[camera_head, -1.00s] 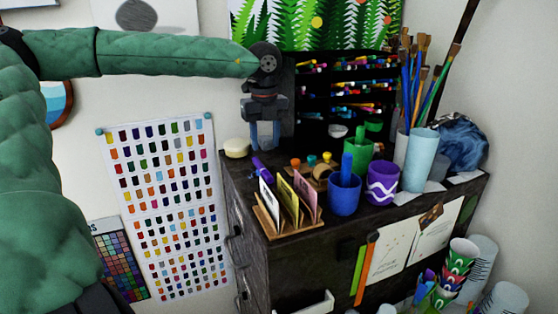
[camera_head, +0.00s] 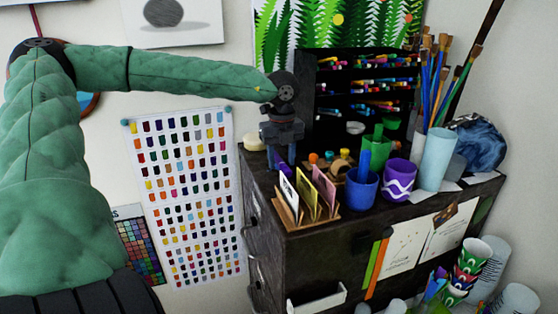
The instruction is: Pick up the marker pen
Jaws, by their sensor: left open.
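A purple marker pen (camera_head: 286,171) lies on the dark cabinet top, just behind the wooden card holder (camera_head: 291,219). Only part of it shows; my gripper and the cards cover the rest. My left gripper (camera_head: 281,163) points down with its fingers open, right at the marker. I cannot tell whether the fingers touch it or whether it lies fully between them. My right gripper is not in view.
A blue cup (camera_head: 361,191), a purple cup (camera_head: 399,181) and a green cup (camera_head: 377,155) stand to the right. A light blue brush holder (camera_head: 436,160) is farther right. A black marker rack (camera_head: 311,100) rises behind. A round cream item (camera_head: 253,142) sits left of my gripper.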

